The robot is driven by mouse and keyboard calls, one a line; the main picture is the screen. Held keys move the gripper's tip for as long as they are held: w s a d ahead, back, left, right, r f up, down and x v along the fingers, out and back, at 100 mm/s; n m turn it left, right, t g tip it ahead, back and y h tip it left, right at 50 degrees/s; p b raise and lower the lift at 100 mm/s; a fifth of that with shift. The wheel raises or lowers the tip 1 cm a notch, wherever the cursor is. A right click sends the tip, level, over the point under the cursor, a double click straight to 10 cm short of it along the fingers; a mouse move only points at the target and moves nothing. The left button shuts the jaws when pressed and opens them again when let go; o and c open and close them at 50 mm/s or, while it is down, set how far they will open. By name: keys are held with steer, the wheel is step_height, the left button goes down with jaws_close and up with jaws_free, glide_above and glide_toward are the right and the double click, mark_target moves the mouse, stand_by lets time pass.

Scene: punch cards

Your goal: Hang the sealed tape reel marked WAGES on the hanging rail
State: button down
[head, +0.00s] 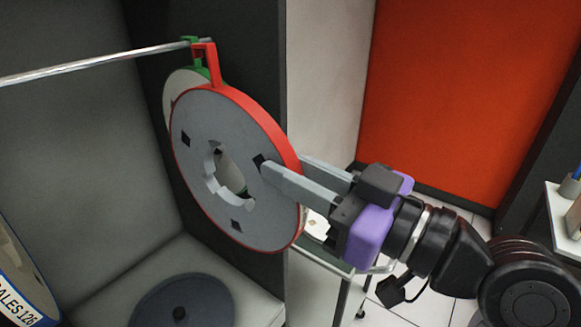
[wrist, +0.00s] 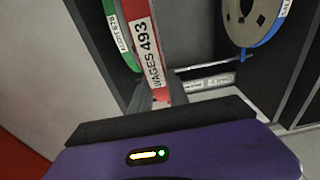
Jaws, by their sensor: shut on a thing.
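The WAGES reel (head: 237,215) is a grey disc with a red sealing band and a red hook on top. Its label reads WAGES 493 in the wrist view (wrist: 150,50). My gripper (head: 283,165) is shut on the reel's right edge, one finger across its near face. The reel hangs upright in the grip. Its red hook (head: 207,62) is at the end of the hanging rail (head: 100,68); I cannot tell whether it bears on the rail. A green-banded reel (head: 181,90) is just behind it, its green hook at the rail, mostly hidden.
A blue-banded reel marked SALES 126 (head: 22,280) is at the lower left. A dark disc (head: 182,302) lies on the pale surface below. A dark panel edge (head: 268,60) stands close right of the reel. The rail's left stretch is clear.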

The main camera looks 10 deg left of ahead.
mark_target(247, 164)
steer(key=shift+f+p+x, duration=0.15)
steer(key=shift+p+x, duration=0.1)
steer(key=shift+x, duration=2.25)
steer(key=shift+f+p+x, duration=0.15)
steer(key=shift+p+x, duration=0.05)
steer(key=shift+x, duration=2.3)
steer(key=shift+f+p+x, duration=0.15)
steer(key=shift+p+x, duration=0.1)
steer(key=shift+x, duration=2.25)
steer(key=shift+s+a, duration=0.1)
steer(key=shift+a, duration=0.15)
steer(key=shift+d+f+b, duration=0.1)
steer(key=shift+f+b, duration=0.55)
steer(key=shift+b, duration=0.05)
steer(key=c, duration=1.2)
jaws_free()
steer(key=shift+f, duration=0.3)
steer(key=b+v, duration=0.2)
steer(key=v, duration=0.5)
steer(key=shift+d+r, duration=0.1)
steer(key=shift+d, duration=0.2)
steer(key=shift+r, duration=0.1)
